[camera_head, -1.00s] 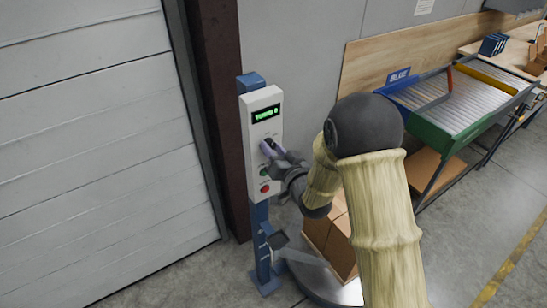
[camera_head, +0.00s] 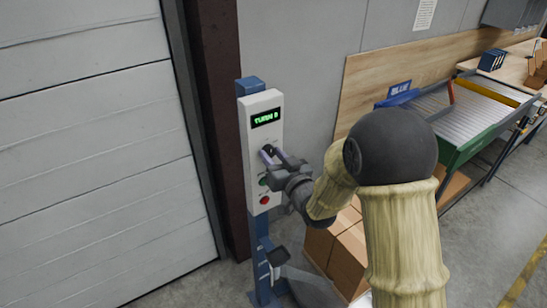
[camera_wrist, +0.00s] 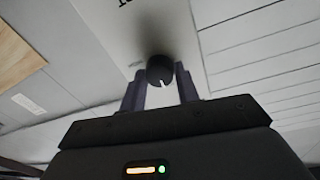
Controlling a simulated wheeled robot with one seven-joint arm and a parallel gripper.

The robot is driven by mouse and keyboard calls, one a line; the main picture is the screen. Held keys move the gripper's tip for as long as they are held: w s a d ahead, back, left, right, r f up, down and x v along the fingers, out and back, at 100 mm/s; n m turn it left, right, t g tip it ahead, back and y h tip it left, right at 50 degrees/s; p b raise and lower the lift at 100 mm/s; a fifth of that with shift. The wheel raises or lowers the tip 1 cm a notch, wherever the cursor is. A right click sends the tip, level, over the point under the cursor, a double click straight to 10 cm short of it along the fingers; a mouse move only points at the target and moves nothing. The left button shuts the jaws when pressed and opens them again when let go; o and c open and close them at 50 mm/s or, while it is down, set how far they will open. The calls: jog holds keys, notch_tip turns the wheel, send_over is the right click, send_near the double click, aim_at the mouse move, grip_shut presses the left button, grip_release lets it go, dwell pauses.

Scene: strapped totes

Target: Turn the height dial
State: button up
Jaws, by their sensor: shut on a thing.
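The height dial (camera_wrist: 160,70) is a round black knob with a white pointer line, on the white face of a control box (camera_head: 263,183). In the wrist view my gripper (camera_wrist: 161,80) has its two purple-grey fingers on either side of the dial, shut on it. In the head view my gripper (camera_head: 268,154) reaches the box from the right and mostly hides the dial. Above it a display (camera_head: 265,118) shows green text, which seems to read "TURN" and a digit. Below are a green button (camera_head: 263,181) and a red button (camera_head: 264,200).
The box stands on a blue post (camera_head: 262,240) beside a dark red column (camera_head: 219,100) and a white shutter door (camera_head: 85,150). Cardboard boxes (camera_head: 340,250) stand low at the right. A green-framed roller conveyor (camera_head: 480,115) runs along the wall behind.

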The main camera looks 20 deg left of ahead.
jog(key=o, duration=1)
jog(key=shift+c, duration=0.2)
jog(key=b+v, duration=0.6)
jog(key=v, duration=0.6)
jog(key=shift+b, duration=0.35)
jog(key=shift+s+d+f+b, duration=0.2)
jog(key=shift+b, duration=0.25)
jog(key=shift+r+b+v, duration=0.1)
jog(key=shift+b+v, duration=1.1)
jog(key=shift+b, duration=0.6)
jog(key=shift+r+b+v, duration=0.15)
jog(key=shift+b+v, duration=1.1)
jog(key=shift+b, duration=0.5)
jog(key=shift+w, duration=0.1)
